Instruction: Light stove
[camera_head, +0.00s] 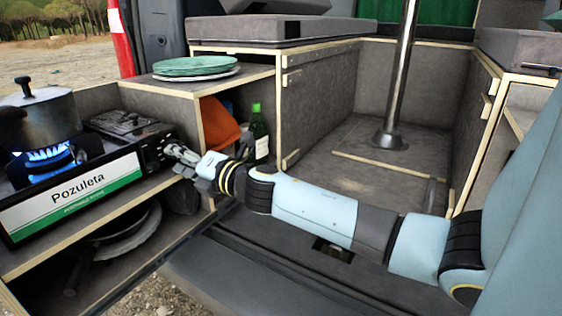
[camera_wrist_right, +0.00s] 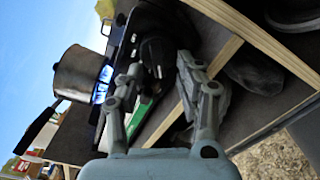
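The black camping stove (camera_head: 75,170) with a green and white "Pozuleta" front stands on the wooden shelf at the left. Blue flames (camera_head: 42,160) burn under a grey lidded pot (camera_head: 48,115) on it; flames also show in the right wrist view (camera_wrist_right: 102,85). My right gripper (camera_head: 172,150) reaches the stove's right end, where the control is. In the wrist view its two fingers (camera_wrist_right: 160,68) stand apart, one on each side of a dark knob-like part (camera_wrist_right: 155,48). Firm contact is unclear. My left gripper is not in view.
Green plates (camera_head: 195,66) are stacked on the counter behind the stove. A green bottle (camera_head: 258,135) and an orange cloth (camera_head: 220,125) sit in the cubby beside my right wrist. Pans (camera_head: 125,230) lie on the lower shelf. A metal post (camera_head: 400,75) stands on the van floor.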

